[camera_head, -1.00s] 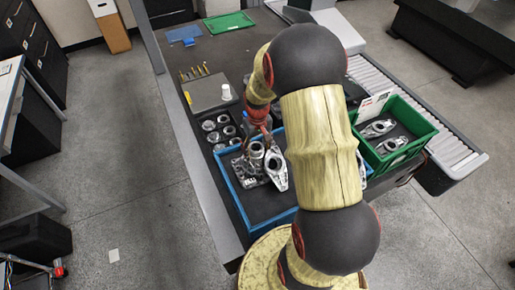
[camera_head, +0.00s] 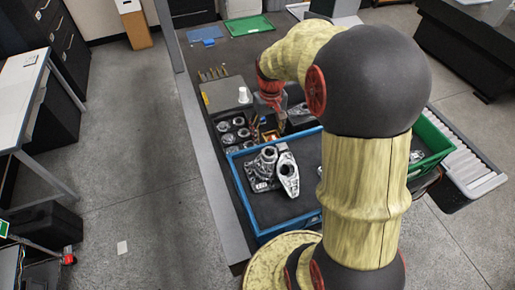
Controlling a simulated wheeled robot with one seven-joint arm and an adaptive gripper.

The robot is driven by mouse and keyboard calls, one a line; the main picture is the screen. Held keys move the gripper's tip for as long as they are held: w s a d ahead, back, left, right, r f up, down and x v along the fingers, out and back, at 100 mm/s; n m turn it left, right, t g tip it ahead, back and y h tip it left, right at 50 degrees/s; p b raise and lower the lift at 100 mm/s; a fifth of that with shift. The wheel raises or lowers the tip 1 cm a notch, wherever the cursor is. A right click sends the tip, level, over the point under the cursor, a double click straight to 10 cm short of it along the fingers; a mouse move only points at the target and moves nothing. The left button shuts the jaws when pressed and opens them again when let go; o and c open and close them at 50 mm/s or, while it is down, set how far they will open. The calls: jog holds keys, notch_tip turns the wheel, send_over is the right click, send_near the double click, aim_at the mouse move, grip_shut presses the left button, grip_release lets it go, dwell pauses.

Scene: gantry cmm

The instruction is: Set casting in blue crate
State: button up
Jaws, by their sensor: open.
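The blue crate (camera_head: 242,197) stands on the table in front of my arm. Inside it, at its left back, sits a grey metal casting (camera_head: 262,168) with round bores. A brighter, flat silver casting (camera_head: 288,174) with a hole lies right beside it; I cannot tell whether they touch. My gripper (camera_head: 280,122) is open and beyond the crate's back rim, apart from both castings. Its fingertips are small and partly unclear. My arm hides the crate's right part.
A green crate (camera_head: 432,150) stands to the right, partly behind my arm. A tray of round metal parts (camera_head: 232,132) and a grey box with a white cup (camera_head: 243,95) lie left of my gripper. A roller conveyor (camera_head: 470,165) runs along the right.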

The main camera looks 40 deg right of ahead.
jog(key=s+a+r+n+t, duration=0.1)
jog(key=s+a+r+t, duration=0.3)
jog(key=a+r, duration=0.75)
jog(key=s+a+r+n+t, duration=0.1)
jog(key=s+a+r, duration=0.3)
jog(key=s+a, duration=0.4)
jog(key=s, duration=0.3)
jog(key=shift+s+a+r+n, duration=0.15)
jog(key=shift+s+r+n, duration=0.15)
jog(key=shift+r, duration=0.1)
